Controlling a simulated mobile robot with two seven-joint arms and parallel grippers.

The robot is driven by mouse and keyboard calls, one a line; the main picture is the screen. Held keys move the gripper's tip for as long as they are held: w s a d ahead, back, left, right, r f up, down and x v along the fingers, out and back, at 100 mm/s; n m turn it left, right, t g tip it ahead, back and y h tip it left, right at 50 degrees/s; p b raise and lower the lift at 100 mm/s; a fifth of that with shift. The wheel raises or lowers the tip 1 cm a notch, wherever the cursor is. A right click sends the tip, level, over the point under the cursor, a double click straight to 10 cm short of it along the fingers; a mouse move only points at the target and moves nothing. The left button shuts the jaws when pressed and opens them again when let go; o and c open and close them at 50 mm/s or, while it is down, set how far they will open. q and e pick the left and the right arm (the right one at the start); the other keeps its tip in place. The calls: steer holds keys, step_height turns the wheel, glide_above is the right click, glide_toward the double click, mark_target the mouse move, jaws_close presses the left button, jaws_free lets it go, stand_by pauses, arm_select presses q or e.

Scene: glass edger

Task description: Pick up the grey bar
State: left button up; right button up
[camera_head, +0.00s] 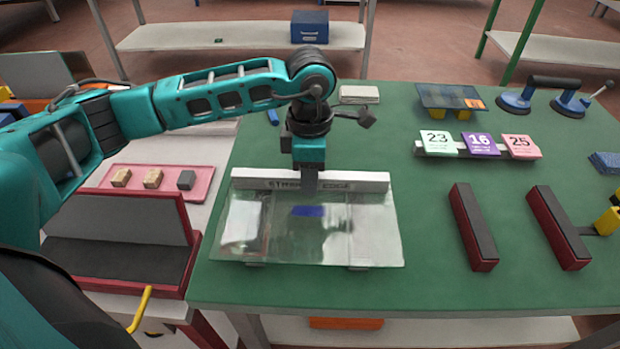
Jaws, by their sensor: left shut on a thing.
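The grey bar (355,181), with "STRAIGHT EDGE" lettering partly covered by my fingers, runs left to right along the far edge of a clear glass sheet (378,235). My left gripper (309,180) points down from above and is shut on the bar near its middle. I cannot tell whether the bar touches the glass or is slightly above it.
Two dark red padded blocks (474,228) (558,228) lie on the green table (425,285) to the right. Number cards (481,145) and a suction lifter (550,98) are behind. A pink tray (200,188) with small blocks is left.

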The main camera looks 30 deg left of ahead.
arm_select(q)
jaws_close()
steer(key=shift+r, duration=0.15)
